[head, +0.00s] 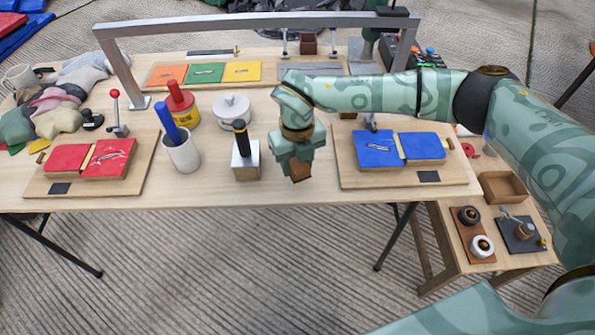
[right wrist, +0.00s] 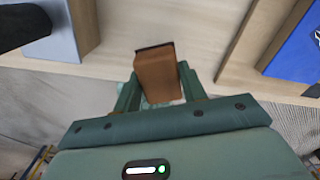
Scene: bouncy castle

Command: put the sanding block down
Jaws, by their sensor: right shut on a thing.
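The sanding block (head: 300,173) is a small brown block. My right gripper (head: 298,160) points down and is shut on it. In the right wrist view the block (right wrist: 156,78) sits between the two green fingers of the gripper (right wrist: 160,92), with its brown end sticking out past them. In the head view it is near the table's front edge, between a black-handled metal block and the board with blue pads. I cannot tell whether its underside touches the table. My left gripper is not in view.
The black-handled metal block (head: 246,160) stands to the left and the blue-pad board (head: 360,180) lies to the right. A white cup (head: 182,156) and a white lidded pot (head: 232,110) are further left. Bare tabletop (head: 215,188) shows along the front edge.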

